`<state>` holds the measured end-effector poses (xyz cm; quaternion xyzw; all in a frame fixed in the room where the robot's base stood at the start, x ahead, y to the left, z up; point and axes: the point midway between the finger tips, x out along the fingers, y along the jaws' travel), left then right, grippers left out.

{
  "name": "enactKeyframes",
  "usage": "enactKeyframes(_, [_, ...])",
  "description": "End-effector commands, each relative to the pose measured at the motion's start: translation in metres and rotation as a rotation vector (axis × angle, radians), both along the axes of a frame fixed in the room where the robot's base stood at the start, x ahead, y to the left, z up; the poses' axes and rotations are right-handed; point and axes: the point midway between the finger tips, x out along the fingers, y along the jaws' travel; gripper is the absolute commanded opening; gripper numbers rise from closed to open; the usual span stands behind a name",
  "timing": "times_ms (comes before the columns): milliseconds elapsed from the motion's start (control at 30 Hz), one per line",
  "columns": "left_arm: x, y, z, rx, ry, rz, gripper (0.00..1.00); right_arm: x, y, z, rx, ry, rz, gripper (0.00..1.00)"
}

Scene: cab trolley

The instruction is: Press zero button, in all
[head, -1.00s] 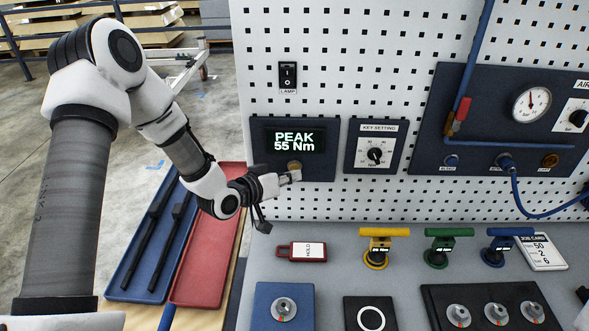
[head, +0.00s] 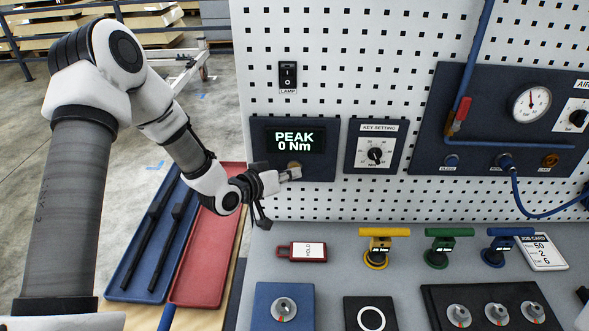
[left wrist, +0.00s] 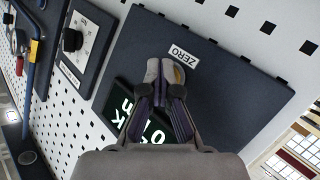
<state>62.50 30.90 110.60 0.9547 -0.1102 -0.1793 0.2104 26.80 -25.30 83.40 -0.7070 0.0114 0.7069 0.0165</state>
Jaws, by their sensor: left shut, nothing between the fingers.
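The dark torque display panel (head: 325,165) is mounted on the pegboard. Its screen (head: 296,140) reads "PEAK 0 Nm" in the head view. My left gripper (head: 297,173) is shut and empty, with its fingertips at the lower part of this panel. In the left wrist view the shut fingertips (left wrist: 165,70) are right beside the ZERO label (left wrist: 184,56). A small part of the brass-coloured zero button (head: 294,165) shows above the fingertips in the head view; the rest is hidden behind them. I cannot tell if they are touching it. My right gripper is not in view.
The key setting panel (head: 375,147) is right of the display panel. Yellow (head: 377,247), green (head: 440,247) and blue (head: 500,247) T-handled tools stand on the bench below. A red HOLD tag (head: 301,252) lies under my left gripper. The red tray (head: 215,265) is at left.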

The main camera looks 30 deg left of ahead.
Motion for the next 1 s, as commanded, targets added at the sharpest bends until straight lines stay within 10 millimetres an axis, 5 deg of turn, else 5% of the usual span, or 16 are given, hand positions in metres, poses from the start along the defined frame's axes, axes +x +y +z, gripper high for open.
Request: enactKeyframes(1000, [-0.020, -0.010, 0.000, -0.001, -0.001, 0.000, 0.00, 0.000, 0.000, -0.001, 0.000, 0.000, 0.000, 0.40])
